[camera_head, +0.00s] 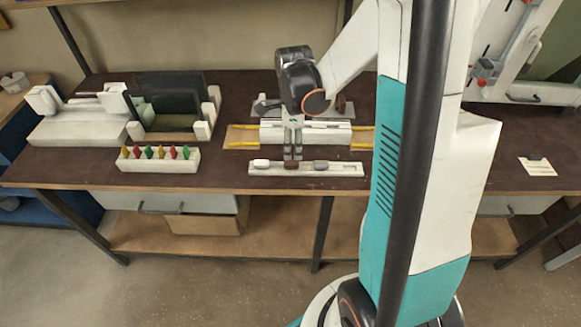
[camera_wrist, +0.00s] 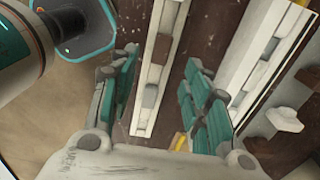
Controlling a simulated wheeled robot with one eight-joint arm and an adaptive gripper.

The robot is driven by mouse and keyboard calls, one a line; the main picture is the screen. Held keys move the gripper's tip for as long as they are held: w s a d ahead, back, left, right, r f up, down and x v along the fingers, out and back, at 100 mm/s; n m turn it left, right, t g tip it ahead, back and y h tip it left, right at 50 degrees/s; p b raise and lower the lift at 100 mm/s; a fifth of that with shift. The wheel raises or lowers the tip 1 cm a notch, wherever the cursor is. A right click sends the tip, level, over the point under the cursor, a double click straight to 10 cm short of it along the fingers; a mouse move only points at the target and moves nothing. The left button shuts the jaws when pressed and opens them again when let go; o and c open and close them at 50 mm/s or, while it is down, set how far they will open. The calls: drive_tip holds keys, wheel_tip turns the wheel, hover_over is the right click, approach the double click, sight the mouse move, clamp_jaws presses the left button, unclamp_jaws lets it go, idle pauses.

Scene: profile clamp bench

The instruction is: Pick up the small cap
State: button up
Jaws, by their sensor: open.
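A narrow pale rail (camera_head: 345,170) lies near the front edge of the bench. On it sit a white cap (camera_head: 261,163), a brown cap (camera_head: 291,165) and a grey cap (camera_head: 321,165); I cannot tell which is the small cap. My gripper (camera_head: 293,153) points down just above the rail, around its middle, close to the brown cap. In the wrist view the gripper (camera_wrist: 160,65) is open, with teal pads either side of the rail and nothing held. The brown cap (camera_wrist: 161,48) shows between the pads there, with other pieces along the rail.
Behind the rail is a larger pale profile fixture (camera_head: 335,135) with yellow strips. To the left are a block of several coloured pegs (camera_head: 158,158) and a dark upright rack (camera_head: 170,105). A paper card (camera_head: 537,167) lies at the right. Dark bench top is free left of the rail.

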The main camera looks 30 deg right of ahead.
sight(291, 162)
drive_tip(key=shift+w+a+f+b, duration=0.1)
drive_tip(key=shift+f+b, duration=0.6)
drive_tip(key=shift+f, duration=1.1)
drive_tip(key=shift+w+a+f+b, duration=0.1)
drive_tip(key=shift+f+b, duration=0.55)
drive_tip(key=shift+f, duration=1.1)
drive_tip(key=shift+r, duration=0.1)
drive_tip(key=c, duration=0.8)
